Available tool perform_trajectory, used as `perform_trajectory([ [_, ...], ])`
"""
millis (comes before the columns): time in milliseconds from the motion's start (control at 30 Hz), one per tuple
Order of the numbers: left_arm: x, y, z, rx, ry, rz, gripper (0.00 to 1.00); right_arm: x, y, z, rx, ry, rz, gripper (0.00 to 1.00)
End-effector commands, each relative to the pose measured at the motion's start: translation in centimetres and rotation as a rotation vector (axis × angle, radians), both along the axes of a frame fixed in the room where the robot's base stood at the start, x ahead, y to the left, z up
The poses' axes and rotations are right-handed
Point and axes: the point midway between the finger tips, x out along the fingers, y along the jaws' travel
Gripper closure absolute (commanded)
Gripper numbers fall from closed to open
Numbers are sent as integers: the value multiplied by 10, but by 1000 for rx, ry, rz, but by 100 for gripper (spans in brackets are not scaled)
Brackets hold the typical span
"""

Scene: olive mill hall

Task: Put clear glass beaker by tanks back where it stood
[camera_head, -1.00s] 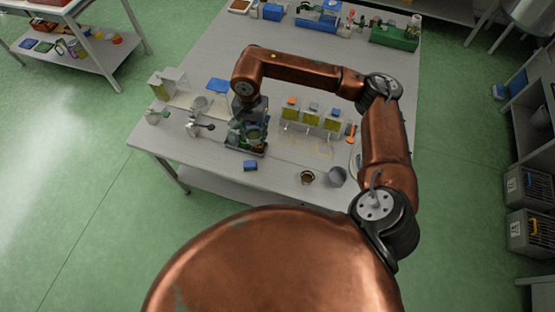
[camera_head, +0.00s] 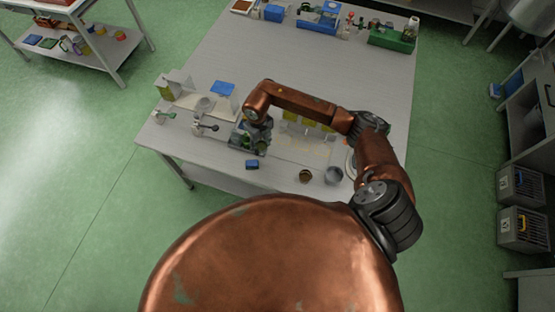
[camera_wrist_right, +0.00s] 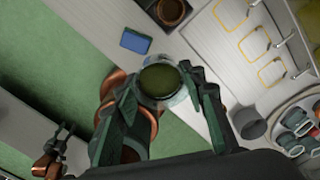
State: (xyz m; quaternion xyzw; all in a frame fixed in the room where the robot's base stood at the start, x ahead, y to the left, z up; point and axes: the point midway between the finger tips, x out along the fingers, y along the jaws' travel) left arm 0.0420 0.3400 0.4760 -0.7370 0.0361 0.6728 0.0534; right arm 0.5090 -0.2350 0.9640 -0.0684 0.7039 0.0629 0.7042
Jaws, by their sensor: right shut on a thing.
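My right gripper (camera_head: 250,142) is over the near left part of the bench. In the right wrist view (camera_wrist_right: 158,95) its fingers are shut on a clear glass beaker (camera_wrist_right: 160,84) with dark olive contents. In the head view the gripper and arm largely hide the beaker. The small tanks with yellow-green oil (camera_head: 291,115) stand right of the gripper, partly hidden behind my forearm. A pale mat with yellow outlines (camera_wrist_right: 244,46) lies in front of them.
A blue block (camera_head: 252,164) lies close to the gripper. A brown cup (camera_head: 305,175) and a grey cup (camera_head: 333,175) stand near the front edge. Metal items (camera_head: 205,127) stand left of the gripper. The bench's middle rear is clear.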

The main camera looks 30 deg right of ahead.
Motion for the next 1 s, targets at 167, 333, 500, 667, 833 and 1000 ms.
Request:
perform_trajectory([
  [167,1,0,19,0,-1,0,59,-12,-9,-21,3,5,-392,92],
  [333,5,0,33,0,-6,-1,59,-25,-18,-43,3,5,-769,92],
  [500,10,0,46,0,-12,-2,59,-42,-28,-64,3,3,-1116,92],
  [667,10,0,53,-1,-14,-2,59,-54,-34,-78,4,-1,-1353,92],
  [833,10,0,56,-1,-14,-2,59,-60,-37,-87,6,-2,-1477,92],
  [1000,10,0,51,0,-13,-2,59,-61,-38,-94,6,-4,-1502,92],
])
